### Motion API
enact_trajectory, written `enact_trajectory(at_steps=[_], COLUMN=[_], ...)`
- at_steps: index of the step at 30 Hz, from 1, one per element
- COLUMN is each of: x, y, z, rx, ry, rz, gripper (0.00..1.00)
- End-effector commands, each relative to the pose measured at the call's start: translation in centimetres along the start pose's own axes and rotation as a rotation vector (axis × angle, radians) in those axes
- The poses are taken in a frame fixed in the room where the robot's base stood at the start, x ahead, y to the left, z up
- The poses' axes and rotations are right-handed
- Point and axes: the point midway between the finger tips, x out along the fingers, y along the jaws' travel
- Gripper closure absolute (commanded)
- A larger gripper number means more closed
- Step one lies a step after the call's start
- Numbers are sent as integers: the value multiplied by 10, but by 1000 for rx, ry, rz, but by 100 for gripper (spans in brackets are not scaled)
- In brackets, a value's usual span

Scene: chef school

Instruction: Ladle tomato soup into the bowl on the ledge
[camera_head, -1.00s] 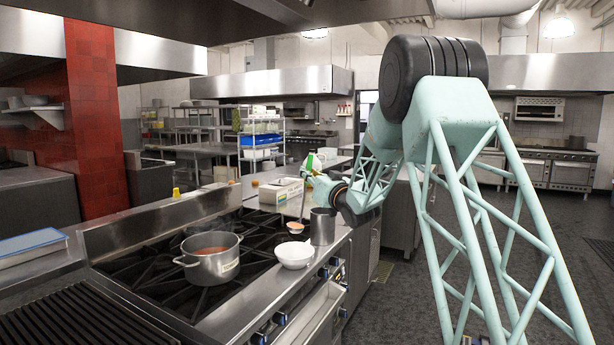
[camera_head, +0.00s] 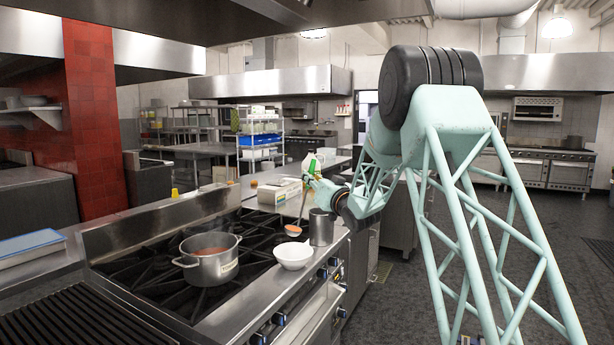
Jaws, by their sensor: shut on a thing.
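The pot (camera_head: 212,268) stands on the stove's grates with red tomato soup (camera_head: 208,251) in it. The white bowl (camera_head: 294,257) sits on the stove's front ledge (camera_head: 247,306), right of the pot. My gripper (camera_head: 311,178) is shut on the ladle (camera_head: 302,207), which hangs down from it. The ladle's cup (camera_head: 293,231) holds orange-red soup and is just behind and above the bowl, apart from it in the picture. The fingers are small and partly blurred at this distance.
A grey metal container (camera_head: 321,227) stands right beside the bowl. A white box (camera_head: 279,191) lies behind, at the stove's far end. A small yellow cup (camera_head: 175,193) is on the back ledge. Open burner grates lie between pot and bowl.

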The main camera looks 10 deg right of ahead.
Motion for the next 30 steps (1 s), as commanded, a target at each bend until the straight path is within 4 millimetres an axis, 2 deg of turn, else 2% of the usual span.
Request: enact_trajectory(at_steps=[30], x=[-6], y=[72], z=[34], rx=[332], ry=[5], rz=[46], gripper=[98])
